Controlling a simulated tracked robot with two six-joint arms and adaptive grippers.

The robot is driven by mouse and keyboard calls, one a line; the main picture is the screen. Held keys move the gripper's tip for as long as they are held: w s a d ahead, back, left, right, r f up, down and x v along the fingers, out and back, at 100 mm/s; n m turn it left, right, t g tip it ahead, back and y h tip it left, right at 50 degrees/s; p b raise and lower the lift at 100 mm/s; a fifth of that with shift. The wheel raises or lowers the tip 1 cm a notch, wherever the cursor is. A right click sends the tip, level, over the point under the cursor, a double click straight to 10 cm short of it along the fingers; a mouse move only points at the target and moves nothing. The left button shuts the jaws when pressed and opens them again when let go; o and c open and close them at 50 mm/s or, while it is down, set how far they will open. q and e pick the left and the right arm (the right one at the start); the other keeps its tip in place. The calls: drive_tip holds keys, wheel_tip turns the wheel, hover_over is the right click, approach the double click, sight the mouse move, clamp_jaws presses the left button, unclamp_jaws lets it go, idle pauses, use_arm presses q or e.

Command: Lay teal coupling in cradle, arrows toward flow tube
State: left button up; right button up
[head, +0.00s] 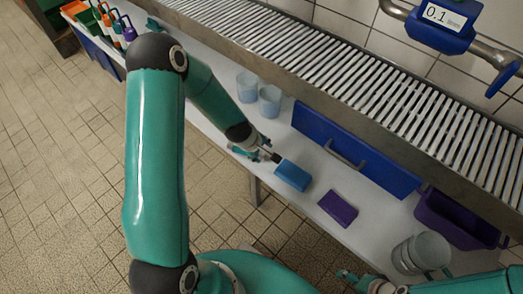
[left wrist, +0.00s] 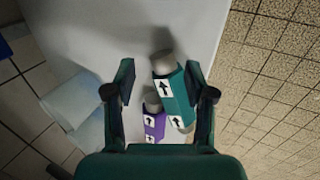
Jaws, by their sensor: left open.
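The teal coupling (left wrist: 175,97) has white labels with black arrows and a grey end cap. In the left wrist view it lies between the fingers of my left gripper (left wrist: 160,78), nearer the right finger, its arrows pointing up the picture. A purple part (left wrist: 153,124) with similar arrows is beside it. In the head view my left gripper (head: 262,154) is open, low over the white shelf's front edge; a teal part shows beside it, mostly covered. My right gripper (head: 352,279) is at the bottom edge, its jaws unclear. I cannot make out the cradle.
A blue block (head: 292,175) and a purple block (head: 338,208) lie on the white shelf (head: 305,205). Pale blue cups (head: 269,100), a blue bin (head: 350,150) and grey cups (head: 425,251) stand around. A slatted metal rack (head: 330,60) runs above; a blue meter (head: 438,27) sits on pipework.

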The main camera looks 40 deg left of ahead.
use_arm(q)
drive_tip(key=shift+r+p, duration=0.35)
drive_tip(key=shift+r, duration=0.2)
drive_tip(key=p+v, duration=0.5)
drive_tip(key=v, duration=0.6)
drive_tip(key=s+d+f+m+g+h, duration=0.1)
drive_tip(key=s+d+f+m, duration=0.4)
drive_tip(key=d, duration=0.5)
drive_tip(key=s+d+f+m+g+h, duration=0.2)
drive_tip(key=s+d+f+m+g, duration=0.1)
drive_tip(key=s+d+f+m, duration=0.3)
drive_tip(key=s+d+m, duration=0.2)
drive_tip(key=d+m, duration=0.2)
drive_tip(key=shift+h, duration=0.3)
